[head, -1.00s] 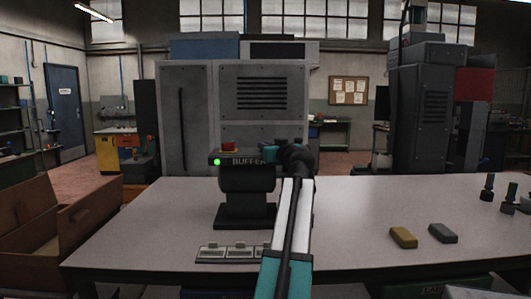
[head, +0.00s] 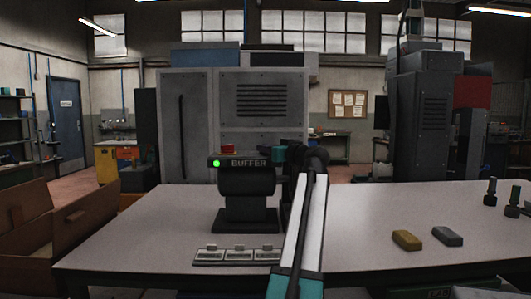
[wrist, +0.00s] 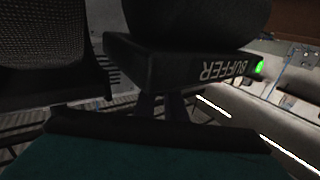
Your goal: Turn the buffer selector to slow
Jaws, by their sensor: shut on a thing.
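The buffer (head: 246,183) is a dark rounded machine on a pedestal on the bench. Its top panel reads BUFFER and carries a lit green lamp (head: 216,163) and a red button (head: 227,149). My gripper (head: 266,153) is at the right end of that panel, shut on what appears to be the selector. The selector itself is hidden by the gripper, so its setting cannot be read. In the wrist view the panel (wrist: 190,62) appears upside down, close in front of my gripper (wrist: 176,103), whose dark fingers reach to its edge.
A yellow block (head: 407,240) and a grey block (head: 447,236) lie to the right. An open brown box (head: 60,222) stands at left.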

